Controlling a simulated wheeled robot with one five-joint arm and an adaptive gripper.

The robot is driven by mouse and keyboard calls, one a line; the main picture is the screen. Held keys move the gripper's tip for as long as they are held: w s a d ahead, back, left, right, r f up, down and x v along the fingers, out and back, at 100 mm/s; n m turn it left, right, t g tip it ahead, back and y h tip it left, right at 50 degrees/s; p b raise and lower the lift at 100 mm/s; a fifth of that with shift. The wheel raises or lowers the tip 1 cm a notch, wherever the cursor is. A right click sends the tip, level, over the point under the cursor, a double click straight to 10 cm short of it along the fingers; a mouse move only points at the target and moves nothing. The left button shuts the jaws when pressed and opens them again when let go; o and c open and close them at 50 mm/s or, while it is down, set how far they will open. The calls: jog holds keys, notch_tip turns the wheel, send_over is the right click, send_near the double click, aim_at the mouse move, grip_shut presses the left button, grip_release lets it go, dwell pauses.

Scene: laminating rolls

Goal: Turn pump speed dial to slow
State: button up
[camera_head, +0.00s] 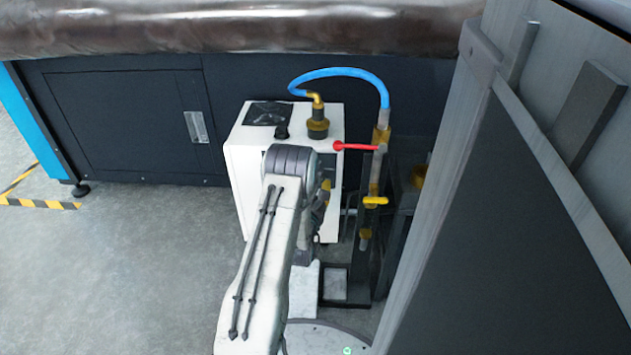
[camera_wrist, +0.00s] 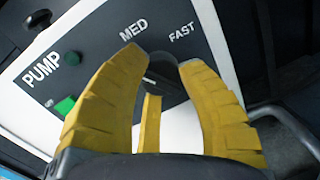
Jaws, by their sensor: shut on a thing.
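The words MED (camera_wrist: 132,31) and FAST (camera_wrist: 181,32) show beyond the fingertips, and PUMP (camera_wrist: 41,68) stands at the left. No SLOW label is visible. A short pale mark shows on the knob, but its exact pointing is unclear. In the head view, my gripper (camera_head: 322,196) is mostly hidden by my arm at the front of the white pump box (camera_head: 240,135).
A green button (camera_wrist: 65,105) and a dark round part (camera_wrist: 72,57) lie left of my fingers. A blue hose (camera_head: 345,72), a red-handled valve (camera_head: 355,146) and a yellow valve handle (camera_head: 375,200) stand right of the box. A large grey panel (camera_head: 540,200) fills the right side.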

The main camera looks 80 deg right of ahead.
jog(key=shift+f, duration=0.1)
jog(key=o, duration=1.2)
jog(key=a, duration=0.7)
jog(key=shift+w+a+f, duration=0.15)
jog(key=shift+a+f, duration=0.05)
jog(key=shift+a, duration=0.05)
jog(key=shift+c, duration=0.4)
